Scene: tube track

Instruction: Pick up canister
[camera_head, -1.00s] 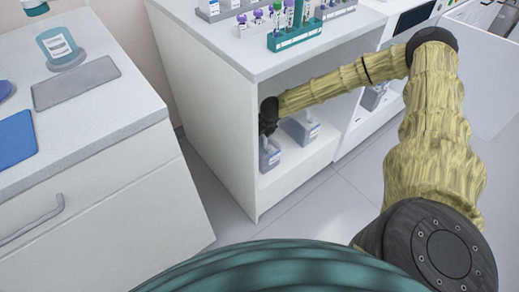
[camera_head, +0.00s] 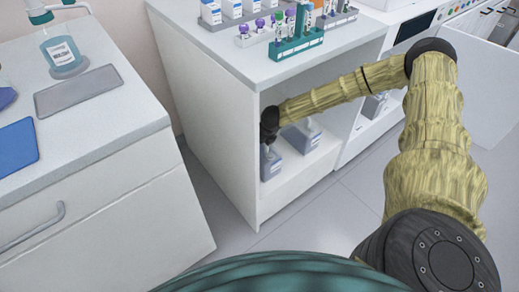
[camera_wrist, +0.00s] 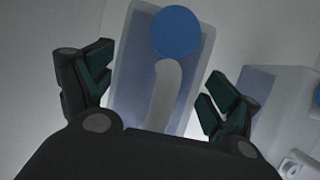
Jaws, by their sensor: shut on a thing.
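The canister (camera_head: 270,165) is a translucent bluish container with a pale label. It stands inside the open white cabinet, near its left wall. In the wrist view, this canister (camera_wrist: 193,75) has a round blue cap and a pale curved handle. My gripper (camera_head: 269,136) is at the top of the canister, with one dark green-padded finger on each side of it. The gripper is shut on the canister, though its exact contact points are hard to see. I cannot tell whether the canister's base touches the shelf.
A second canister (camera_head: 301,137) stands close to the right, also visible in the wrist view (camera_wrist: 278,105). The cabinet (camera_head: 225,130) has a side wall left of my gripper and a top above. A teal tube rack (camera_head: 296,45) stands on top.

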